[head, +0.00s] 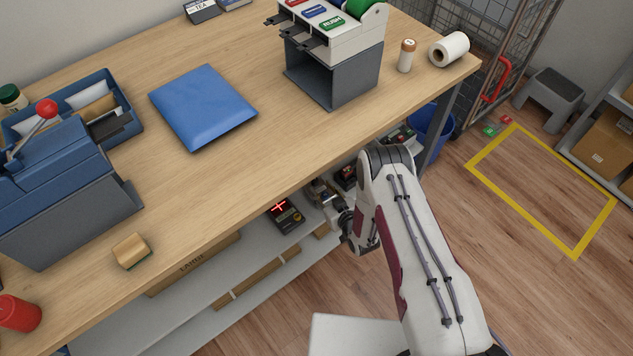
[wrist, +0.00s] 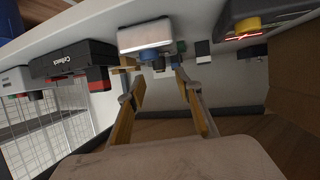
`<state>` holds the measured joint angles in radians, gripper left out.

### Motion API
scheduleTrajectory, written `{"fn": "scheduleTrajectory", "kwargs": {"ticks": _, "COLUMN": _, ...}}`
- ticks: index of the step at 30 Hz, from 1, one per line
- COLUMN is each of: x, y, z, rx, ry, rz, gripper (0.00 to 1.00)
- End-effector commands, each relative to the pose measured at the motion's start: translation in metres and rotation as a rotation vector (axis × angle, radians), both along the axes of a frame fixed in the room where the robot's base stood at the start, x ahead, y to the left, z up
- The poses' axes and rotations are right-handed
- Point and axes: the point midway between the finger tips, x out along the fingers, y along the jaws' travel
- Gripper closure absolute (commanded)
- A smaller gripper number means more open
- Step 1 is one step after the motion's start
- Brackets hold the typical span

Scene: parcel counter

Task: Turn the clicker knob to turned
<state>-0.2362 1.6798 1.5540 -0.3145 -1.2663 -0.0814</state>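A silver box (wrist: 146,36) with a dark and blue knob-like part (wrist: 150,54) is in the wrist view, straight beyond my fingers. No readable label names it as the clicker. In the head view, a small silver device (head: 319,186) on the shelf under the counter seems to be the same one. My gripper (wrist: 153,76) is open, with its two fingers apart and nothing visible between them. The fingertips are close to the silver box; I cannot tell whether they touch it. In the head view, my gripper (head: 335,203) is partly hidden by my arm and is at the shelf.
A black device with a yellow part and red lit display (head: 284,212) stands left of the silver device. A black box with a red part (wrist: 72,62) is on its other side. The counter edge overhangs the shelf. A cardboard box (wrist: 292,80) stands near my fingers.

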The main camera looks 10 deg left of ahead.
Motion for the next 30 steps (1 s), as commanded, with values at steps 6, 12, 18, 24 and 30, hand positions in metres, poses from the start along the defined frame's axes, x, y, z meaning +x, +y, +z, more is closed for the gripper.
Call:
{"fn": "scheduleTrajectory", "kwargs": {"ticks": 6, "x": 0.014, "y": 0.009, "z": -0.008, "rx": 0.001, "ry": -0.001, "rz": 0.000, "gripper": 0.66}}
{"fn": "scheduleTrajectory", "kwargs": {"ticks": 12, "x": 0.027, "y": 0.017, "z": -0.013, "rx": 0.001, "ry": -0.001, "rz": 0.000, "gripper": 0.66}}
{"fn": "scheduleTrajectory", "kwargs": {"ticks": 18, "x": 0.037, "y": 0.023, "z": -0.018, "rx": 0.001, "ry": -0.001, "rz": 0.000, "gripper": 0.66}}
{"fn": "scheduleTrajectory", "kwargs": {"ticks": 24, "x": 0.042, "y": 0.026, "z": -0.021, "rx": 0.000, "ry": 0.000, "rz": -0.001, "gripper": 0.66}}
{"fn": "scheduleTrajectory", "kwargs": {"ticks": 30, "x": 0.043, "y": 0.027, "z": -0.021, "rx": 0.000, "ry": 0.000, "rz": -0.001, "gripper": 0.66}}
